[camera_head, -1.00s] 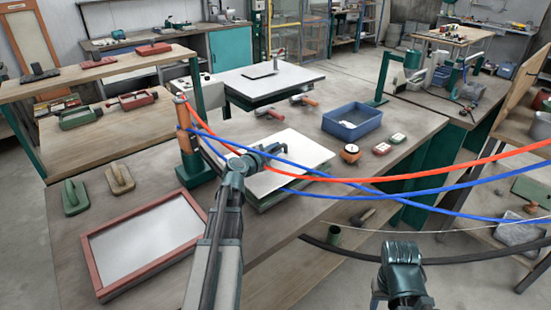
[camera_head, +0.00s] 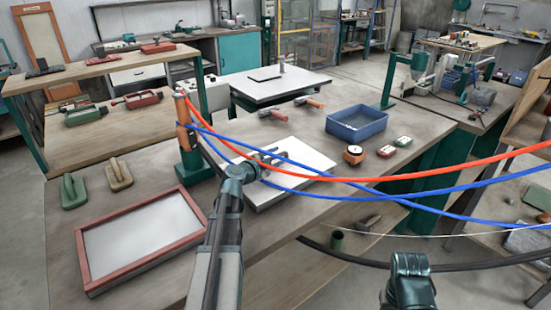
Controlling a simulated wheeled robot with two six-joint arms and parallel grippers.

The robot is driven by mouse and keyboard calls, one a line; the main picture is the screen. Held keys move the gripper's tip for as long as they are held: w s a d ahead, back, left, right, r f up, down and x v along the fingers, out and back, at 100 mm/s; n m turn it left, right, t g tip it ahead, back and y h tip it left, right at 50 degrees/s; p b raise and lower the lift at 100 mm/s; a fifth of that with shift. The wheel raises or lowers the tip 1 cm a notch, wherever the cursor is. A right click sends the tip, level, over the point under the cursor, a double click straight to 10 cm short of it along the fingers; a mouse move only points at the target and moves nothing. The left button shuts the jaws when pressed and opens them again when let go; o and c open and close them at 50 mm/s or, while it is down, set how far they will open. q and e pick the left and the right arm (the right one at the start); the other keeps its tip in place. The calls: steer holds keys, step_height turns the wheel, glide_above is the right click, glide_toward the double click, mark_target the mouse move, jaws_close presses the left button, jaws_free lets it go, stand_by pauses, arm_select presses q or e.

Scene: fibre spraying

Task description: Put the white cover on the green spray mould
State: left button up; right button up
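The white cover (camera_head: 309,153) is a flat white slab lying on the wooden workbench, right of the orange-and-green post. A thin darker edge shows beneath its front side; I cannot clearly tell how much of the green spray mould is under it. My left gripper (camera_head: 281,157) is over the left part of the white slab. Its fingers look spread, with nothing visible between them. Whether they touch the slab is unclear. The wrist hides the slab's left corner. My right arm shows only as a dark teal link at the bottom right; its fingers are out of sight.
Red and blue hoses cross in front of the slab from the orange-and-green post (camera_head: 187,140). A red-framed panel (camera_head: 84,262) lies at the front left. A blue tray (camera_head: 357,124), small round and boxy items, and orange-handled tools lie behind. Bare bench shows around the slab.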

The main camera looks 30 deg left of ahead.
arm_select(q)
steer(key=shift+r, duration=0.25)
step_height(320, 180, up, 2)
steer(key=p, duration=0.3)
glide_above(255, 184)
steer(key=shift+s+d+r, duration=0.1)
steer(key=shift+r, duration=0.05)
stand_by(0.3)
steer(key=d+f+g+h, duration=0.1)
steer(key=d, duration=0.4)
steer(key=w+d+f+g+h+p, duration=0.1)
steer(key=d+g+h, duration=0.1)
steer(key=d, duration=0.3)
steer(key=d+f+g+h, duration=0.1)
steer(key=d+f, duration=0.1)
steer(key=d, duration=0.4)
steer(key=shift+w+g+p, duration=0.3)
steer(key=shift+w, duration=0.05)
steer(key=s+d+f+n+g+p, duration=0.1)
steer(key=s+d+f+n+g, duration=0.25)
steer(key=d, duration=0.55)
steer(key=s+d+f+g+p, duration=0.25)
steer(key=s+d+g, duration=0.3)
steer(key=d, duration=0.45)
steer(key=s+d+n+g+y+p, duration=0.1)
steer(key=s+d+n+g+y, duration=0.1)
steer(key=s+n+y, duration=0.3)
steer(key=s+d+f+y, duration=0.1)
steer(key=s, duration=0.2)
steer(key=shift+s, duration=0.2)
